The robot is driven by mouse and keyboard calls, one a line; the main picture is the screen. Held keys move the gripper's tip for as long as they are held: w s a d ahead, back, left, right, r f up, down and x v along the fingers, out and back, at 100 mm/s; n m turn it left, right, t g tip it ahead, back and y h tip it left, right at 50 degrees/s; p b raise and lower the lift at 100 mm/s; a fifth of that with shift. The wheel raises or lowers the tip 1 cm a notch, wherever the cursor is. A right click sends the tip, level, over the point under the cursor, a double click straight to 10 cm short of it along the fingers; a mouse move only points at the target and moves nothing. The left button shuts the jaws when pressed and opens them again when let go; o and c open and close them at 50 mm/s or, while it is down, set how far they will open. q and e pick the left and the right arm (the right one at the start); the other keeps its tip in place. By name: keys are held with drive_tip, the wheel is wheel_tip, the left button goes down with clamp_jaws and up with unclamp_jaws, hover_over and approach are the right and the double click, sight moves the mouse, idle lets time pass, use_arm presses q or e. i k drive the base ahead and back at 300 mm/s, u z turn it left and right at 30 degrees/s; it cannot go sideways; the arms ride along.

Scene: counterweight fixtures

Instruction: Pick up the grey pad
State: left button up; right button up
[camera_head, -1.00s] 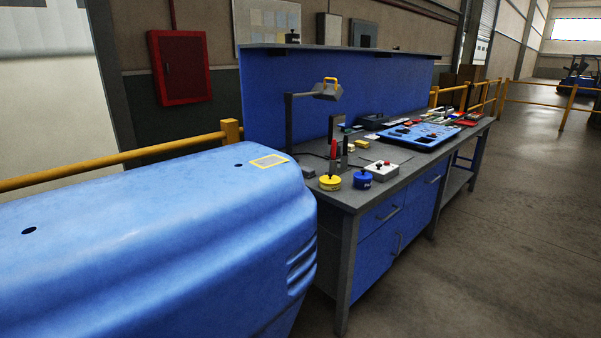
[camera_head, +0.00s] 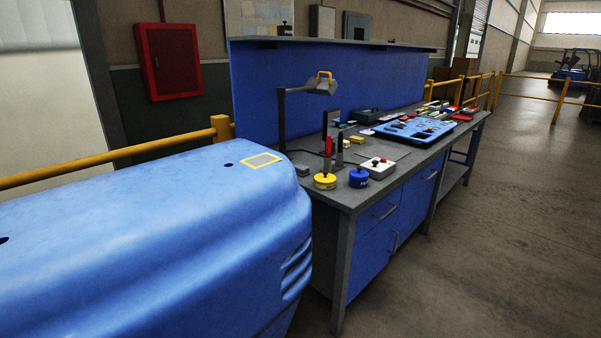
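A small flat grey piece (camera_head: 302,170), which may be the grey pad, lies near the left end of the grey workbench top (camera_head: 348,197), close to the foot of the desk lamp (camera_head: 281,120). It is small and close in colour to the bench, so I cannot be sure what it is. A yellow round weight (camera_head: 325,181) and a blue round weight (camera_head: 359,178), each with a dark knob, stand at the bench's near corner. Neither of my grippers is in view.
A large blue rounded housing (camera_head: 150,235) with a yellow outlined rectangle (camera_head: 262,160) fills the left foreground. A white box with a red button (camera_head: 378,167) and a blue tool tray (camera_head: 415,130) sit on the bench. The floor (camera_head: 480,240) to the right is clear.

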sight(302, 171)
drive_tip(key=z, duration=1.8)
drive_tip(key=i, duration=2.3)
drive_tip(key=u, duration=3.4)
